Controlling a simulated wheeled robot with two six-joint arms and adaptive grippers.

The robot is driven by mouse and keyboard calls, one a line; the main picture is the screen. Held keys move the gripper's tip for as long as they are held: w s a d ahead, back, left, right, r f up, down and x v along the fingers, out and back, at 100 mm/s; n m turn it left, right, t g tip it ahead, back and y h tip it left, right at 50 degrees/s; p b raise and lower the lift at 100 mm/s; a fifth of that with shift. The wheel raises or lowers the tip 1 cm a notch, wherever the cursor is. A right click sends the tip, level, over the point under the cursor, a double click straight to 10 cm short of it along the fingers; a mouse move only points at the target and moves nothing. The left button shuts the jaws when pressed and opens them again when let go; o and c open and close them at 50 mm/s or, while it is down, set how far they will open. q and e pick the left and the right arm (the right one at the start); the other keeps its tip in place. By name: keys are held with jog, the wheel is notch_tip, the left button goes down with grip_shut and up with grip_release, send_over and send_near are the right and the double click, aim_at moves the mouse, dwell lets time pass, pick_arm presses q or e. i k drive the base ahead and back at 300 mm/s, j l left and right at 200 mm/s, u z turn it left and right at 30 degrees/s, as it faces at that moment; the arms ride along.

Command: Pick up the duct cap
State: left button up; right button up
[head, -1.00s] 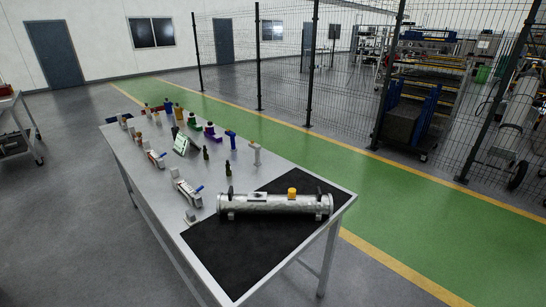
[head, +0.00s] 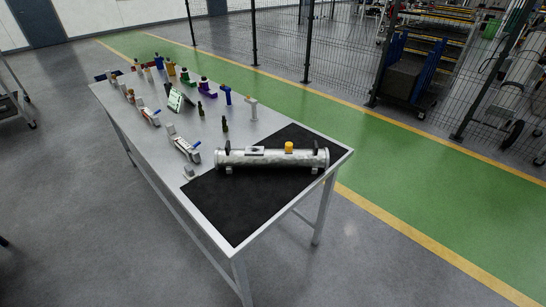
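A yellow cap (head: 289,147), which looks like the duct cap, sits upright on top of a silver cylindrical duct (head: 270,160). The duct lies lengthwise on a black mat (head: 245,210) at the near right end of a metal table (head: 130,125). Dark clamps or brackets stand near both ends of the duct. Neither of my grippers shows in the head view.
Several small tools and coloured parts stand along the table's left and far side, with a small tilted screen (head: 176,101) among them. The black mat is bare in front of the duct. A wire fence (head: 340,50) stands beyond a green walkway (head: 400,150).

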aim_at(288, 146)
jog(key=i+l+u, duration=0.1)
jog(key=u, duration=0.3)
jog(key=l+u, duration=0.4)
jog(key=i+l+u, duration=0.1)
jog(key=u, duration=0.35)
jog(key=l, duration=0.1)
